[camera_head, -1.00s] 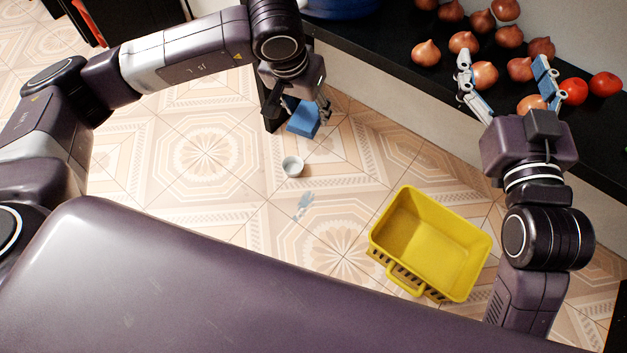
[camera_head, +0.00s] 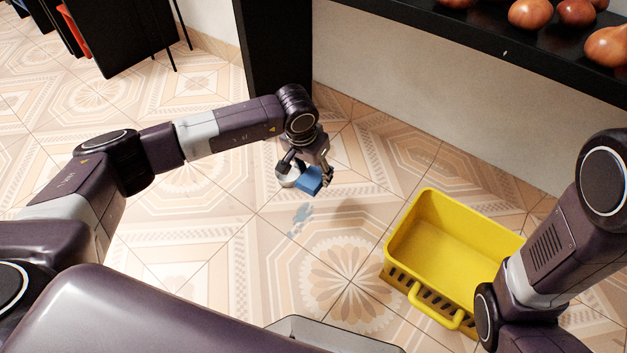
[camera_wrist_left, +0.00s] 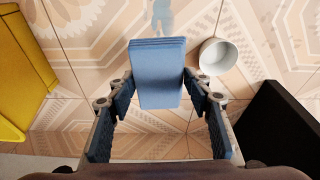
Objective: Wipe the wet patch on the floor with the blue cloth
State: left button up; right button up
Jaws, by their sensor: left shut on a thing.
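My left gripper (camera_head: 308,172) is shut on the folded blue cloth (camera_head: 309,181) and holds it above the floor. The cloth shows between both fingers in the left wrist view (camera_wrist_left: 157,75). The wet patch (camera_head: 299,219) is a small grey-blue smear on the tiles, below and slightly left of the cloth in the head view. It also shows at the top edge of the left wrist view (camera_wrist_left: 162,14). My right arm is at the right of the head view, with its gripper out of the picture.
A white bowl (camera_wrist_left: 217,56) stands on the floor beside the cloth, partly hidden by my left gripper in the head view. A yellow basket (camera_head: 440,262) stands right of the patch. A black counter (camera_head: 430,32) with several onions runs along the wall. Tiles around the patch are clear.

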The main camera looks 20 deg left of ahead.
pick_arm(q)
jog(key=shift+f, duration=0.3)
notch_tip(320, 180, down, 5)
jog(key=b, duration=0.3)
jog(key=shift+r+b, duration=0.2)
jog(key=shift+b, duration=0.1)
